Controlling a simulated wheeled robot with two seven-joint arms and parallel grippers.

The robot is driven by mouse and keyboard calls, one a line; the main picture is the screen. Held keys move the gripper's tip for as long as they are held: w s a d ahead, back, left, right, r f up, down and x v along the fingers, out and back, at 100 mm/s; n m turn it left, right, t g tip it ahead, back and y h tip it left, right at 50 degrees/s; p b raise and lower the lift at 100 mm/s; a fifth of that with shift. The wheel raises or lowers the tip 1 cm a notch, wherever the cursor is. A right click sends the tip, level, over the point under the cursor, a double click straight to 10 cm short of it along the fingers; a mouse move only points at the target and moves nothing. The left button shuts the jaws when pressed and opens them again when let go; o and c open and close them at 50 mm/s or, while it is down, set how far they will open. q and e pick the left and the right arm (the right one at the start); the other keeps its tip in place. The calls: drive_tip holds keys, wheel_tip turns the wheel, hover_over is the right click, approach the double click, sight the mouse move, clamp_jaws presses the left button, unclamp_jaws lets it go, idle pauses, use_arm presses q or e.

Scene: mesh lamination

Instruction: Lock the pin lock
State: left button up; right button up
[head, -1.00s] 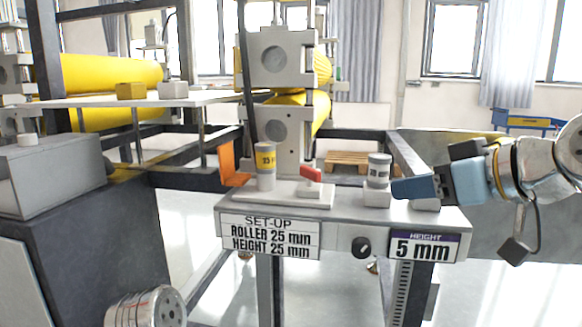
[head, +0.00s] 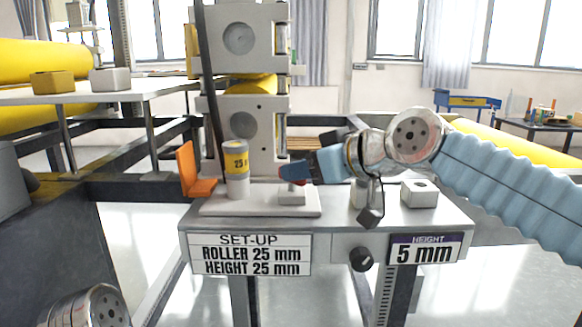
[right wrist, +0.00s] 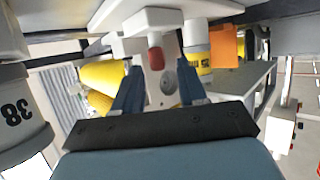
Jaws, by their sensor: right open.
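The pin lock is a small white block (head: 292,196) with a red handle, on a white plate (head: 260,206) on the grey bench. In the head view my right gripper (head: 284,173) comes in from the right and hides most of the handle. In the right wrist view the red handle (right wrist: 156,58) stands out from its white block (right wrist: 153,38). It lies between the lines of my two open fingers (right wrist: 158,88), just beyond their tips; I cannot tell whether they touch it. My left gripper is not in view.
A grey cylinder with a yellow band marked 25 (head: 236,170) stands close left of the lock, beside an orange bracket (head: 192,172). The roller frame (head: 240,110) rises behind.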

drive_tip(key=shift+x, duration=1.65)
drive_tip(key=shift+c, duration=0.3)
clamp_jaws()
